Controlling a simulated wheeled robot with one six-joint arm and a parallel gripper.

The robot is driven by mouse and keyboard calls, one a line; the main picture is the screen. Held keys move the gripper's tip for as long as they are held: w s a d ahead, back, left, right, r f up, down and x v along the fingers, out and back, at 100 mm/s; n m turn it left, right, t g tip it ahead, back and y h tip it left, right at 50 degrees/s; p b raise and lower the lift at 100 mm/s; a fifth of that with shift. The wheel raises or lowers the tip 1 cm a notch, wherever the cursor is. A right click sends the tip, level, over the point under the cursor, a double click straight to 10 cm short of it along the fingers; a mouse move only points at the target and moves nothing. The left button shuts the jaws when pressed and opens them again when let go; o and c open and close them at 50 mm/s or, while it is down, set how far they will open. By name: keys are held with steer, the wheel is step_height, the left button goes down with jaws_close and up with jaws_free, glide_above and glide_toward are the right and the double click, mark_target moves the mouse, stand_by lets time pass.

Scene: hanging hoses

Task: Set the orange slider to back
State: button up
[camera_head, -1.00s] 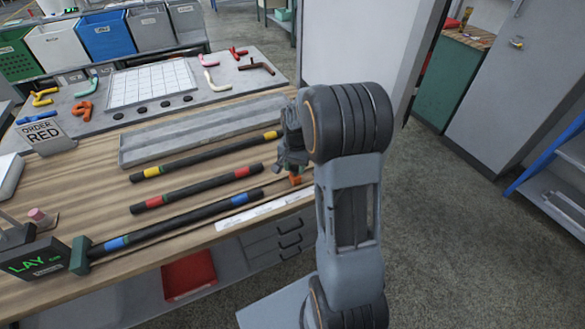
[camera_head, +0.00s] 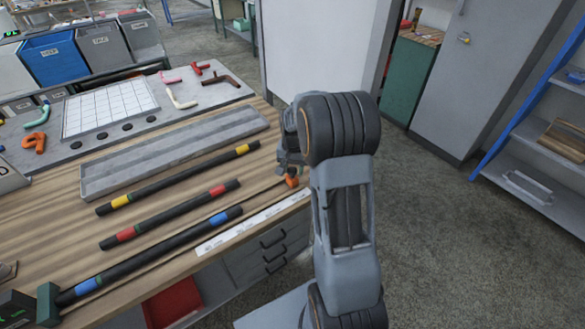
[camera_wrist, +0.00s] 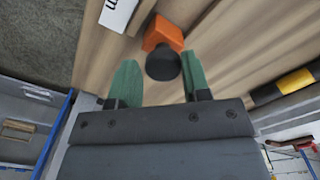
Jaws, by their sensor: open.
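The orange slider (camera_head: 291,182) is near the right end of the bench, partly hidden by my gripper in the head view. In the wrist view the slider (camera_wrist: 166,33) is an orange block with a round black knob (camera_wrist: 163,63) on its near side. My gripper (camera_wrist: 160,77) is open. Its two green fingers stand on either side of the knob, with a gap visible on both sides. In the head view my gripper (camera_head: 290,160) is just above the slider, and its fingers are hard to make out.
A white printed strip (camera_head: 250,222) runs along the bench's front edge beside the slider. Bars with yellow (camera_head: 180,180), red (camera_head: 170,215) and blue (camera_head: 150,252) bands lie to the left. Behind them is a long grey tray (camera_head: 175,152). Open floor lies to the right.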

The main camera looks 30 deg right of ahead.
mark_target(293, 169)
steer(key=shift+o, duration=0.7)
steer(key=shift+d, duration=0.15)
steer(key=shift+o, duration=0.9)
step_height(293, 169, up, 14)
steer(key=shift+f, duration=0.1)
